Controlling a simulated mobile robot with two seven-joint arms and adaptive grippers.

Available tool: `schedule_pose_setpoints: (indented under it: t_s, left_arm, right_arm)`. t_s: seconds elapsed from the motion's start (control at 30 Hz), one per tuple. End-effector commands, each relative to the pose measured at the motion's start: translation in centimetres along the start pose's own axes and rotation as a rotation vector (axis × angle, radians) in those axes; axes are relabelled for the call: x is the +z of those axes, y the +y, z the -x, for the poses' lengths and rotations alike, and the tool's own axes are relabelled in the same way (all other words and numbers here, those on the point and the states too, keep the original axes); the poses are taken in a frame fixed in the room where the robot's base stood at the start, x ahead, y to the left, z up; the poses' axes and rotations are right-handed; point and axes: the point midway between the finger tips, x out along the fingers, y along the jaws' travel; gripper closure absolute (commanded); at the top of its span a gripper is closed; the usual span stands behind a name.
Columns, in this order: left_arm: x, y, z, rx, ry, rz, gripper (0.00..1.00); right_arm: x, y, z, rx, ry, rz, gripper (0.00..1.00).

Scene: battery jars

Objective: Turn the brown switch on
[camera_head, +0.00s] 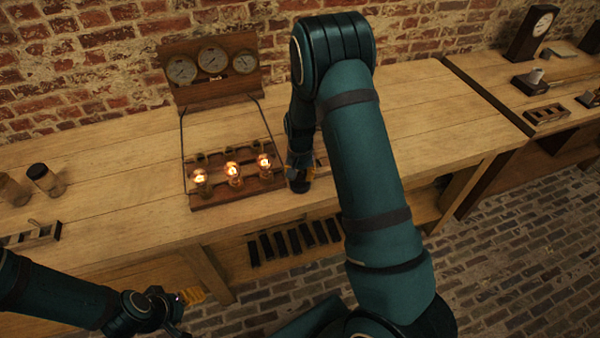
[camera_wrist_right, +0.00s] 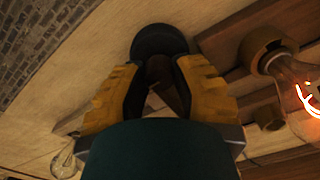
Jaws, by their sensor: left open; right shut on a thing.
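The brown switch (camera_wrist_right: 160,72) shows in the right wrist view as a dark brown piece on a round black base (camera_wrist_right: 158,38). My right gripper (camera_wrist_right: 158,85) is shut on it, with one yellow finger on each side. The fingers and my wrist hide part of the switch. In the head view my right gripper (camera_head: 303,172) points down at the tabletop, just right of the bulb board; the black base (camera_head: 300,187) shows beneath it. I cannot tell the switch's setting. My left gripper (camera_head: 188,298) is open and empty, low in front of the table.
Three lit bulbs (camera_head: 233,172) stand on a wooden board (camera_head: 240,194) left of my right gripper; one glows close by in the right wrist view (camera_wrist_right: 305,95). Behind is a panel with three gauges (camera_head: 212,60). Brown jars (camera_head: 45,178) stand at the left. Table space right of my arm is clear.

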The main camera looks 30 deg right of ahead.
Motion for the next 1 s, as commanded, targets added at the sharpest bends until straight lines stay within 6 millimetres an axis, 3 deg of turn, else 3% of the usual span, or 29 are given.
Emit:
schedule_pose_setpoints:
  t_s: [0.57, 0.6, 0.7, 1.0]
  left_arm:
    - [-0.04, 0.03, 0.07, 0.0, 0.001, 0.0, 0.37]
    - [-0.04, 0.03, 0.07, 0.0, 0.001, 0.0, 0.37]
    - [-0.04, 0.03, 0.08, 0.0, 0.001, 0.0, 0.37]
    - [-0.03, 0.04, 0.09, 0.0, 0.001, 0.0, 0.37]
  right_arm:
    - [-0.1, -0.02, 0.0, -0.001, 0.003, -0.035, 1.0]
    - [-0.1, -0.02, 0.0, -0.001, 0.003, -0.035, 0.67]
    - [-0.08, 0.0, 0.0, -0.001, 0.003, -0.035, 0.39]
    - [-0.05, 0.0, 0.1, 0.0, 0.002, -0.035, 0.39]
